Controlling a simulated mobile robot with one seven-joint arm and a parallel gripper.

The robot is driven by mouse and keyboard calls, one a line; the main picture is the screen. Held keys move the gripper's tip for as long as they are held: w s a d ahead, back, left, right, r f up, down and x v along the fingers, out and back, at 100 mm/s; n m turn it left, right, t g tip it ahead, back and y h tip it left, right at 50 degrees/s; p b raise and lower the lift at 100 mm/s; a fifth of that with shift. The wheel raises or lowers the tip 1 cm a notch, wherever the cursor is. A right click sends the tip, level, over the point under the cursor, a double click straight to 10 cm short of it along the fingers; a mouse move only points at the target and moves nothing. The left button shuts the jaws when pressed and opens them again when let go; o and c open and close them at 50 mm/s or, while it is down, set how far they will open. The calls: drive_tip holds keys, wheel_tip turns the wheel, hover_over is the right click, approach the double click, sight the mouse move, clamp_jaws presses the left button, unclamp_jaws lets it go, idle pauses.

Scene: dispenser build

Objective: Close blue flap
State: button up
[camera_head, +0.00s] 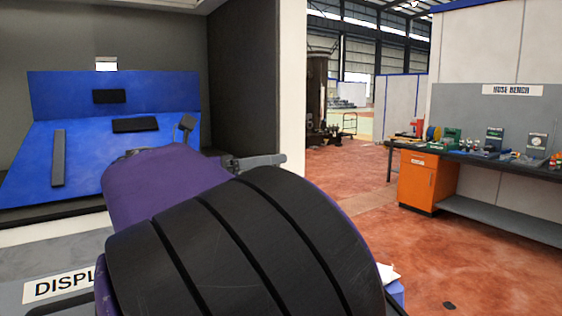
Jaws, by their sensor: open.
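The blue flap (95,150) shows at the left as a broad blue panel sloping toward me inside a grey recess. A blue upright panel (55,95) stands behind its far edge; I cannot tell whether the two are one piece. Black bars lie on the blue surfaces. My purple and black arm crosses the foreground and hides the flap's lower right part. My gripper (234,140) is at the arm's far end, near the flap's right side, with dark fingers apart and nothing seen between them. I cannot tell whether it touches the flap.
A grey dark wall (250,80) and a white post (292,90) bound the recess on the right. A sign (60,284) reading "DISPL" is at the lower left. A hose bench (470,160) with an orange cabinet (425,182) stands at the right. Red floor between is mostly clear.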

clamp_jaws()
